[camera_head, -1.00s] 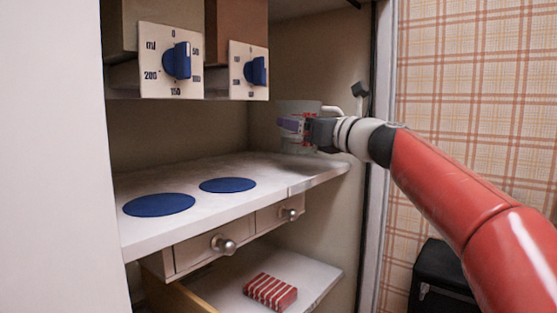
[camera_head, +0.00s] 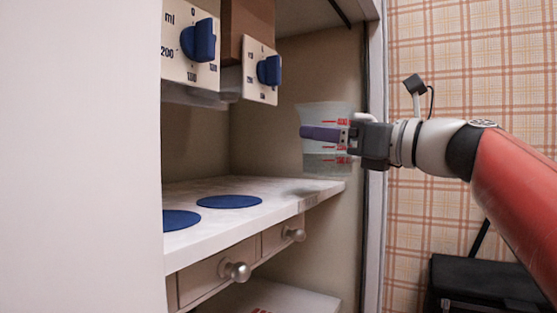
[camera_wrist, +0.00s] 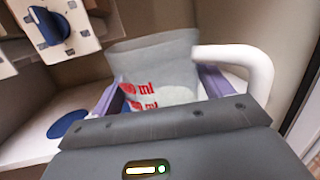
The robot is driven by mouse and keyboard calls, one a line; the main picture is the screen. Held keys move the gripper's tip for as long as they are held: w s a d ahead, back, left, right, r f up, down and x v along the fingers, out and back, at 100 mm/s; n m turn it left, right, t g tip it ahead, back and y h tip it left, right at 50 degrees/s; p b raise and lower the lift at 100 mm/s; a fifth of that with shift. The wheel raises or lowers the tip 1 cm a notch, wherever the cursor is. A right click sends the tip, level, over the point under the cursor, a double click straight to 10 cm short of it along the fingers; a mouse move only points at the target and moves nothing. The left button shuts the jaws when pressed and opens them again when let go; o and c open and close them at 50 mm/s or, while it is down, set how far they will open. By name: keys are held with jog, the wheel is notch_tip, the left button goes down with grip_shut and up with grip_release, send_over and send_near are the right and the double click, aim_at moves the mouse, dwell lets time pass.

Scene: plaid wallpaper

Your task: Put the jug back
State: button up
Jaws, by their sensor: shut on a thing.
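A translucent jug (camera_head: 315,117) with red measuring marks stands upright in my gripper (camera_head: 325,134). It is at the right front of the cabinet niche, seemingly just above the shelf. The wrist view shows the jug (camera_wrist: 160,62) between my two purple fingers, with its white handle (camera_wrist: 240,55) to the right. My gripper is shut on the jug's body. A pale oval shows low inside the jug; I cannot tell for sure that it is liquid. Two blue round pads (camera_head: 230,201) lie on the pale shelf (camera_head: 275,205), the nearer one partly cut off by the white panel.
Two dispensers with blue knobs (camera_head: 198,41) (camera_head: 269,70) hang above the shelf. Drawers with round knobs (camera_head: 236,271) sit under it. A white panel (camera_head: 80,160) blocks the left. The cabinet's right side post (camera_head: 374,220) is close to my arm. A black case (camera_head: 480,280) stands at lower right.

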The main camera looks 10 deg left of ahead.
jog(key=shift+w+a+f+b, duration=0.1)
jog(key=shift+w+a+f, duration=0.65)
jog(key=shift+a, duration=0.85)
jog(key=shift+w+a+f+b, duration=0.1)
jog(key=shift+w+a+f, duration=0.3)
jog(key=shift+w+a, duration=1)
jog(key=shift+w+a+f+b, duration=0.1)
jog(key=shift+w+a+f, duration=0.5)
jog(key=shift+a, duration=1.25)
jog(key=shift+f, duration=0.1)
jog(key=o, duration=1.2)
